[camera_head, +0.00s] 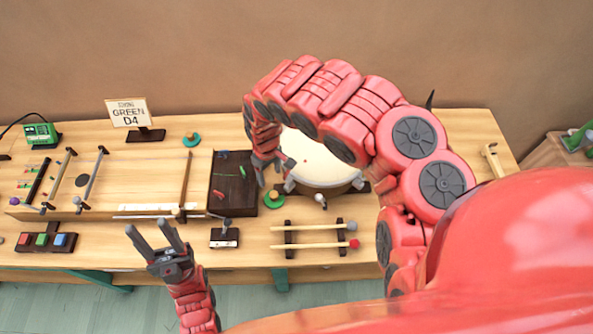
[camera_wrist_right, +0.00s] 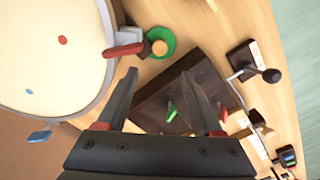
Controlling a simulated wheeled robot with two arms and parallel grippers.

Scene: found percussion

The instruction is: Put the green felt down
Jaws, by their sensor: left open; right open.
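A small green piece, which looks like the green felt (camera_wrist_right: 171,111), lies on the dark tray (camera_wrist_right: 150,105). The tray also shows in the head view (camera_head: 233,205), left of the drum. A small red piece (camera_wrist_right: 222,113) lies on the tray too. My right gripper (camera_head: 275,175) is open over the tray's right edge, beside the drum. In the wrist view the green piece appears between its spread fingers (camera_wrist_right: 158,76), apart from them, with nothing held. A sign (camera_head: 129,112) reads "GREEN D4".
The drum (camera_head: 318,168) stands right of the tray, partly hidden by my right arm. A green dish with a tan knob (camera_wrist_right: 160,43) sits between them. Two mallets (camera_head: 310,227) lie on a rack in front. A long stringed board (camera_head: 130,180) fills the left.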

